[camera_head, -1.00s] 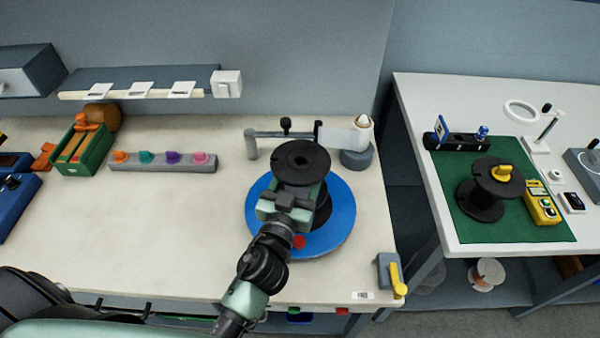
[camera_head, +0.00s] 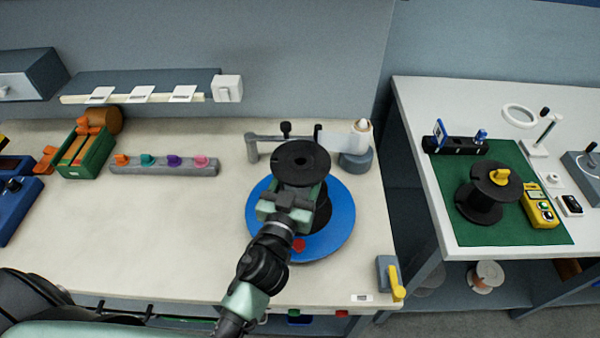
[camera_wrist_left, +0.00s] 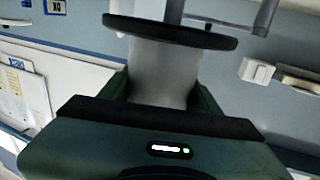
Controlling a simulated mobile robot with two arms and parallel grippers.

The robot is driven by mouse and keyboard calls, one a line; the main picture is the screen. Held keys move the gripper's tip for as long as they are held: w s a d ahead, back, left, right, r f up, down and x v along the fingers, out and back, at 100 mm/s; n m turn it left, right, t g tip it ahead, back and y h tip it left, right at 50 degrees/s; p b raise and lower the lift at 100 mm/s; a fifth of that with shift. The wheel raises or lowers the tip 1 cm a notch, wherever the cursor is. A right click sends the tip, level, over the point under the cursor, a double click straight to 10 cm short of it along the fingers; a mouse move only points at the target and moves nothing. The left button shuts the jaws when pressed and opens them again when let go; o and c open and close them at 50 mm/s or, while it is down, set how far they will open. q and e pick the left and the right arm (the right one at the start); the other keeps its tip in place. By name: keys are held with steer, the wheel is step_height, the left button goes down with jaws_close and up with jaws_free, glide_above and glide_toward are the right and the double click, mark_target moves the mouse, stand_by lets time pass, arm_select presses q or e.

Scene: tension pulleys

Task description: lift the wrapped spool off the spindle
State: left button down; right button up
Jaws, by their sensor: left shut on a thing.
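The wrapped spool (camera_head: 302,158) is at the blue turntable (camera_head: 342,225) on the left bench, its round black upper flange facing up. My left gripper (camera_head: 296,193) is shut on its barrel, below the upper flange. In the left wrist view the pale wrapped barrel (camera_wrist_left: 165,75) sits between the fingers, with the dark flange (camera_wrist_left: 170,32) beyond them. The gripper covers much of the lower flange and the turntable's middle. The spindle is hidden, so I cannot tell whether the spool is clear of it. My right gripper is out of view.
A film roll on a post (camera_head: 358,145) and a horizontal bar (camera_head: 270,138) stand close behind the spool. A yellow-handled lever (camera_head: 395,278) is at the front right corner. Another black spool (camera_head: 482,195) stands on a green mat on the right table.

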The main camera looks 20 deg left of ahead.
mark_target(297, 171)
arm_select(q)
steer(key=shift+r, duration=0.25)
steer(key=shift+r+p, duration=1.6)
steer(key=shift+r, duration=0.1)
steer(key=shift+r+p, duration=1.4)
steer(key=shift+r, duration=0.1)
steer(key=shift+r, duration=0.1)
step_height(297, 171, up, 4)
steer(key=p, duration=0.3)
steer(key=shift+p, duration=0.35)
